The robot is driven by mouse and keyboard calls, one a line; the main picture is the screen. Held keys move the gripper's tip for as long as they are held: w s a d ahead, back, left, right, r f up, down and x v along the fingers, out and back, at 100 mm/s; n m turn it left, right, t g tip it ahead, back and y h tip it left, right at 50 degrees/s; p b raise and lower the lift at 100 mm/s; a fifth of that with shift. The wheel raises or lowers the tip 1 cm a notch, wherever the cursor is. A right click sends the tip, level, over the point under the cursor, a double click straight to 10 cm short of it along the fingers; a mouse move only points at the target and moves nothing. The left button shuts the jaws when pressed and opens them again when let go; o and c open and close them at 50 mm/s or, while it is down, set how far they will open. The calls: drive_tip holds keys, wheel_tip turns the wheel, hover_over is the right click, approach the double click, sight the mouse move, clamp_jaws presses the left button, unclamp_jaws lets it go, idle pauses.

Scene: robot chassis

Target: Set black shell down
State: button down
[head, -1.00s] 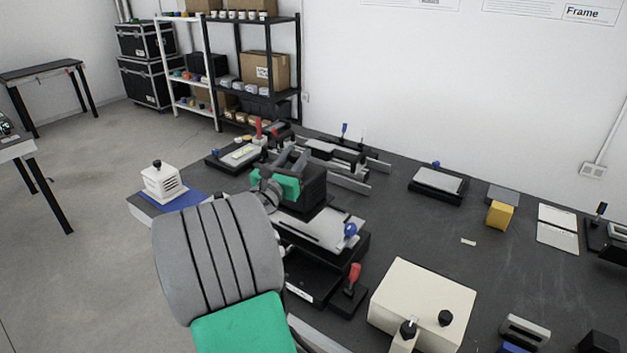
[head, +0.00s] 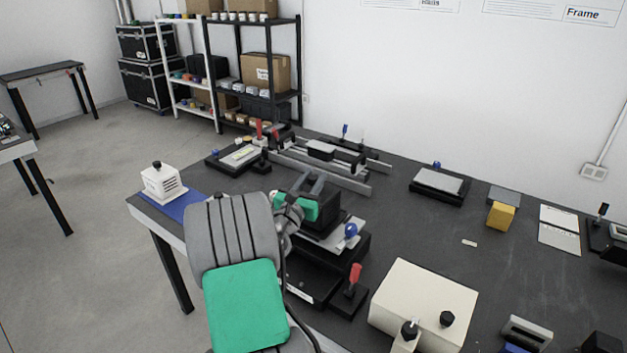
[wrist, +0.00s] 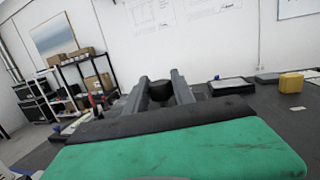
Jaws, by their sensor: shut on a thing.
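My gripper (wrist: 160,92) shows in the wrist view as two grey fingers beyond its green and black body, shut on a black piece (wrist: 161,91), which I take to be the black shell. Only a small rounded part of it shows between the fingers; the rest is hidden. In the head view my gripper (head: 308,186) is above the near-left part of the dark workbench (head: 400,222), just over a black fixture with a grey plate (head: 345,238). I cannot tell whether the shell touches anything.
A blue knob (head: 351,230) and a red-handled clamp (head: 353,284) stand close by on the right. A cream box (head: 428,300) is nearer and further right. A rail device (head: 325,165) lies behind. A white vented box (head: 161,183) stands left. Bare bench shows right of centre.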

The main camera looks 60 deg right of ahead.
drive_tip(key=c, duration=1.1)
unclamp_jaws()
drive_tip(key=shift+f, duration=0.15)
drive_tip(key=shift+o, duration=0.2)
